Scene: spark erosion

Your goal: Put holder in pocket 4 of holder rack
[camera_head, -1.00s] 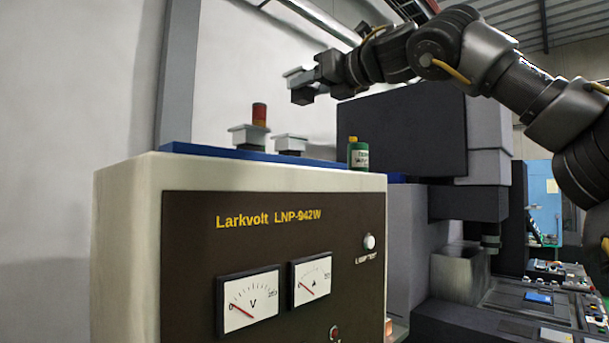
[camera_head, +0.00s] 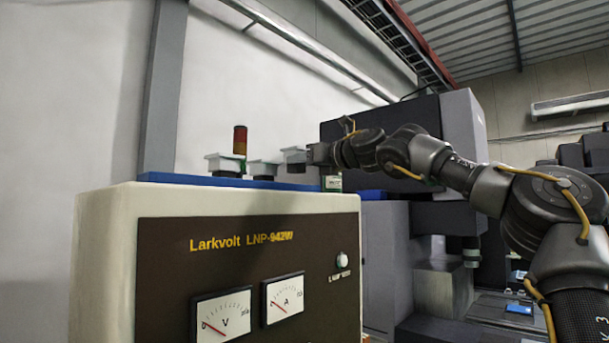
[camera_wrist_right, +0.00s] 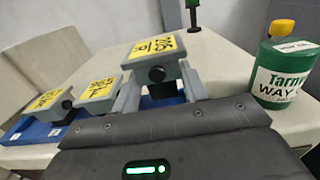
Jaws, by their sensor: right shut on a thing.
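My right gripper (camera_head: 308,155) is shut on a grey holder (camera_head: 293,156), low over the right end of the blue holder rack (camera_head: 215,181). In the right wrist view the held holder (camera_wrist_right: 152,52) has a yellow label and sits between the gripper's fingers (camera_wrist_right: 160,90). Blue rack shows beneath it; whether its underside touches the rack cannot be told. Two other holders with yellow labels stand in the rack, one in the middle (camera_head: 263,168) and one at the left (camera_head: 224,163). The pocket numbers are not readable. My left gripper is not in view.
The rack lies on top of a pale cabinet (camera_head: 110,230) with meters. A green bottle with a white label (camera_wrist_right: 284,72) stands close to the right of the gripper. A signal lamp (camera_head: 240,140) rises behind the rack. A dark machine (camera_head: 385,128) stands behind my arm.

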